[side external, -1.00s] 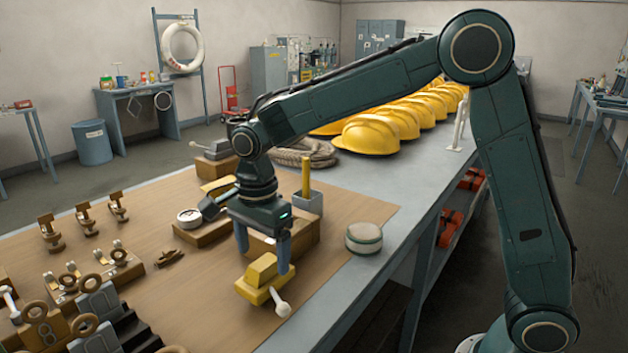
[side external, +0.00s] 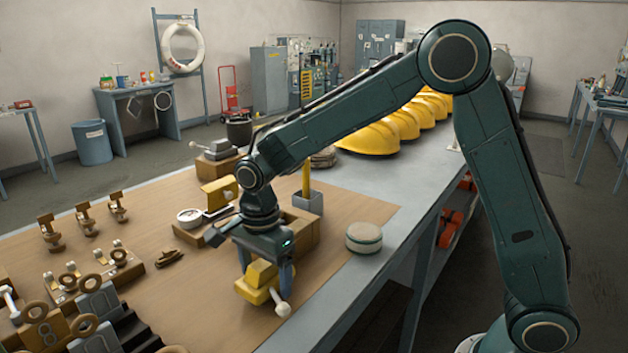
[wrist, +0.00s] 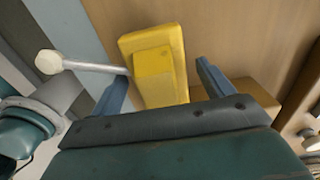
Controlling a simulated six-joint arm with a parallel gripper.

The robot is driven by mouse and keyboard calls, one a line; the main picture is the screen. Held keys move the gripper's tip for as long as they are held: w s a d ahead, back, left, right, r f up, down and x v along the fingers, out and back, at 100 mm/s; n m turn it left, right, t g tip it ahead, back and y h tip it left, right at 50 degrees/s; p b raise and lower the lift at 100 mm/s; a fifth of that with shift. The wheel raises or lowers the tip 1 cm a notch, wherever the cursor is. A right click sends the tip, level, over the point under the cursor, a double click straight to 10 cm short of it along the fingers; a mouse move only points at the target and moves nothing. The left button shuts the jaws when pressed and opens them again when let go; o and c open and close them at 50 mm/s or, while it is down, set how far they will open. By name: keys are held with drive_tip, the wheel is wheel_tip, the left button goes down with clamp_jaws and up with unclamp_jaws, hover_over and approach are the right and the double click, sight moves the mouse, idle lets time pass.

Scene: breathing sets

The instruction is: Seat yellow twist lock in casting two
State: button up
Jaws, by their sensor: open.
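The yellow twist lock (side external: 262,281), a stepped yellow block with a pale ball-ended lever, rests on the brown mat near the table's front edge. My gripper (side external: 265,268) is directly above it, pointing down, with its blue fingers open on either side of its upper part. In the wrist view, the yellow twist lock (wrist: 155,68) lies between the spread fingertips of my gripper (wrist: 160,85), with gaps on both sides. Its lever extends to the left there, past the left finger. I cannot tell which object is casting two.
A wooden block (side external: 300,232) stands just behind my gripper, by a grey holder (side external: 308,203) with a yellow upright. A round pale tin (side external: 364,238) is to the right. Brown ringed fittings (side external: 119,256) and dark stepped blocks (side external: 105,305) crowd the left. Yellow helmets (side external: 368,138) line the back.

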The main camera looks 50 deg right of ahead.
drive_tip(key=c, duration=1.5)
drive_tip(key=shift+r, duration=0.15)
wheel_tip(320, 180, up, 20)
drive_tip(key=shift+w+d, duration=0.1)
idle(0.3)
drive_tip(key=w+d+f, duration=0.3)
drive_tip(key=w+d, duration=0.1)
drive_tip(key=d, duration=0.2)
drive_tip(key=w+d+f, duration=0.3)
drive_tip(key=w+d, duration=0.1)
drive_tip(key=d, duration=0.2)
drive_tip(key=shift+d, duration=0.4)
drive_tip(key=shift+s, duration=0.1)
